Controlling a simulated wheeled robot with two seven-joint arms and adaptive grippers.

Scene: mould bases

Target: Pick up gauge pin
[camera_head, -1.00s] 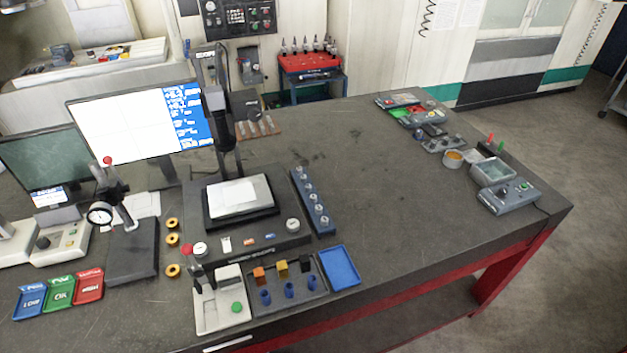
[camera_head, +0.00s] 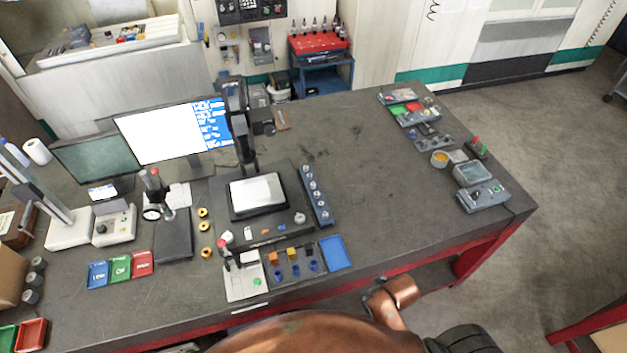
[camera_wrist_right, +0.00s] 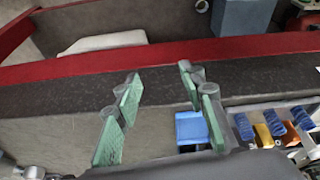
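My right gripper (camera_wrist_right: 158,98) is open and empty in the right wrist view, its green-padded fingers spread above the table's front edge. The small blue tray (camera_wrist_right: 191,128) shows between and beyond its fingers. In the head view this blue tray (camera_head: 333,252) lies right of a grey tray (camera_head: 296,279) with orange, yellow and dark blocks and several blue cylindrical pieces. A blue rack (camera_head: 316,196) behind holds several small silver pieces. I cannot tell which piece is the gauge pin. My left gripper is not in view.
A measuring stand (camera_head: 243,150) with a pale plate stands behind the trays. Grey boxes (camera_head: 483,196) line the right edge. The table's middle right (camera_head: 375,160) is clear.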

